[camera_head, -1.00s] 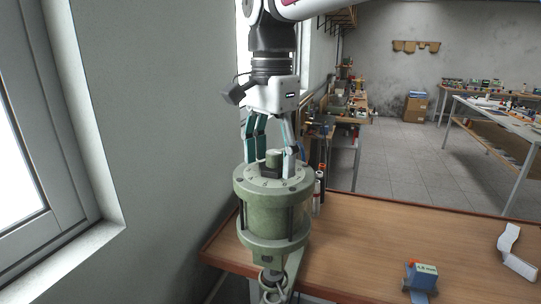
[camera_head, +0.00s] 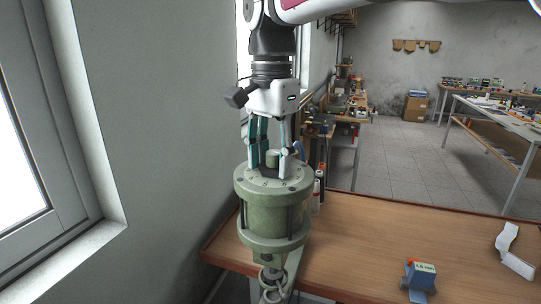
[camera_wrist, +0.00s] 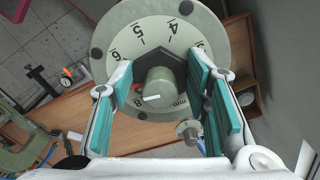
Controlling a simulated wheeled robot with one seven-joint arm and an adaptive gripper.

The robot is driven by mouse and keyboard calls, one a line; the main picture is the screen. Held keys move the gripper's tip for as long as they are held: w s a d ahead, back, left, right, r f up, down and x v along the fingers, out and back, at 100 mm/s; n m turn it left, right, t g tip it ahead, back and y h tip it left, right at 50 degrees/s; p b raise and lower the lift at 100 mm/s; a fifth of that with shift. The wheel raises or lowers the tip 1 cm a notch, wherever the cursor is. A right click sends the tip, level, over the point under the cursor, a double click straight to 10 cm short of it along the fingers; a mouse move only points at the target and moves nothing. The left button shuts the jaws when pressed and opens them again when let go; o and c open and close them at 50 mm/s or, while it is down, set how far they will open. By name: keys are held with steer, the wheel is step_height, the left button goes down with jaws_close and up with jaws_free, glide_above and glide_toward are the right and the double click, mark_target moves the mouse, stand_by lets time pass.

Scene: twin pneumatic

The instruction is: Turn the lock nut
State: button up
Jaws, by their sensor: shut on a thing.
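A green cylinder (camera_head: 272,208) stands upright at the near left end of the wooden table. On its top is a round dial plate (camera_wrist: 128,38) with printed numbers. A dark angular lock nut (camera_wrist: 178,63) surrounds the base of a green round knob (camera_wrist: 160,86) with a white mark, at the dial's centre. The knob also shows in the head view (camera_head: 272,158). My gripper (camera_head: 271,163) points straight down over the cylinder. Its teal-padded fingers straddle the knob and are shut on the lock nut. The pads partly hide the nut's sides.
A wall with a window is close on the left. The table's middle is clear.

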mark_target(275, 154)
steer(key=n+p, duration=0.1)
steer(key=n, duration=0.1)
steer(key=n+p, duration=0.1)
steer(key=n, duration=0.2)
steer(key=shift+s+d, duration=0.15)
steer(key=n, duration=0.3)
steer(key=n+p, duration=0.1)
steer(key=n, duration=0.1)
steer(key=shift+d+n, duration=0.2)
steer(key=shift+n, duration=0.2)
steer(key=o, duration=1.2)
steer(key=shift+c, duration=0.2)
step_height(275, 154, up, 12)
